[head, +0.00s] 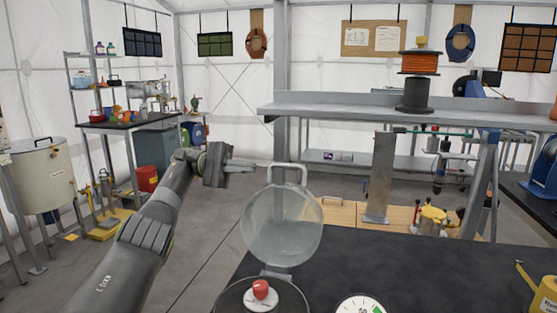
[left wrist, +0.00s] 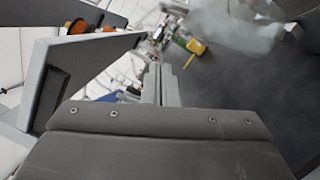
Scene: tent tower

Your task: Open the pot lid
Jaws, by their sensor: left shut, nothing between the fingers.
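The pot lid (head: 282,226) is a round, glassy disc with a bar handle (head: 288,168) on its top edge. It stands upright, raised on a hinge at the back of the pot (head: 228,298). The pot's open top shows at the bottom edge of the head view, with a red-topped object (head: 261,290) inside on a white disc. My left gripper (head: 250,163) is shut and empty, just left of the handle and apart from it. In the left wrist view the closed fingers (left wrist: 161,85) point away, and a blurred pale shape, probably the lid, shows at upper right. My right gripper is not in view.
A dark worktop (head: 420,272) extends right of the pot. A round gauge (head: 359,305) sits at the front edge and a yellow container (head: 545,295) at far right. Behind, a grey shelf (head: 400,112) holds an orange spool (head: 419,64). A large drum (head: 45,175) stands far left.

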